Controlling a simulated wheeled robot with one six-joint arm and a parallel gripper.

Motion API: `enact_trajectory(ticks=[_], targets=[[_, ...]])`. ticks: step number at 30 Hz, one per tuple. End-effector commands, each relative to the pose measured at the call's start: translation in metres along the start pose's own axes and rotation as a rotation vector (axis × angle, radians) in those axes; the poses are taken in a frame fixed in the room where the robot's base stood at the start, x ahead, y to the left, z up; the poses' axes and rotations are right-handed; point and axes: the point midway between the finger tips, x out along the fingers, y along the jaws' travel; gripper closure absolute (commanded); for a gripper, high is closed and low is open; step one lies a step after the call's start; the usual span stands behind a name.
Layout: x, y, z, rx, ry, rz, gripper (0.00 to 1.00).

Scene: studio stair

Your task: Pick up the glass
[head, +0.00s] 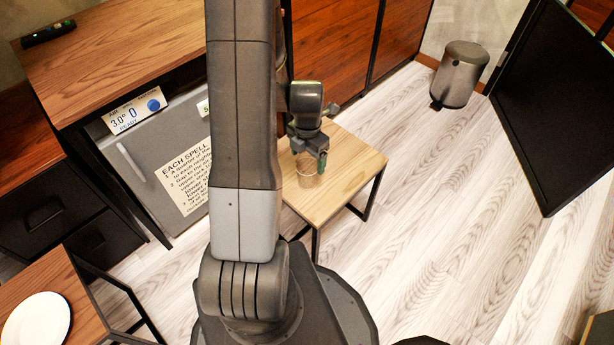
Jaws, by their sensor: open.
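The glass (306,177) is small and clear and stands upright on a low light-wood table (347,160) with black legs. My gripper (314,163) is open and points down at the glass, with its fingertips at the height of the rim in the picture. One dark finger overlaps the right side of the glass. I cannot tell whether the fingers are around the glass or only in front of it, or whether they touch it. My arm hides the left part of the table.
A wooden counter (120,45) with a remote (48,33) stands behind left, above a grey fridge (150,150). A white plate (36,322) lies on a side table at lower left. A metal bin (460,75) and a black screen (560,100) stand right. The floor right of the table is clear.

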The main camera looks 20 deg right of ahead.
Motion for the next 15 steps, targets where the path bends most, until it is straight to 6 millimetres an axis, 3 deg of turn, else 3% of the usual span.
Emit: enact_trajectory(ticks=[8,15], targets=[[0.019,-0.001,-0.002,0.000,0.001,0.000,0.18],[0.055,-0.005,-0.006,0.001,0.002,-0.002,0.18]])
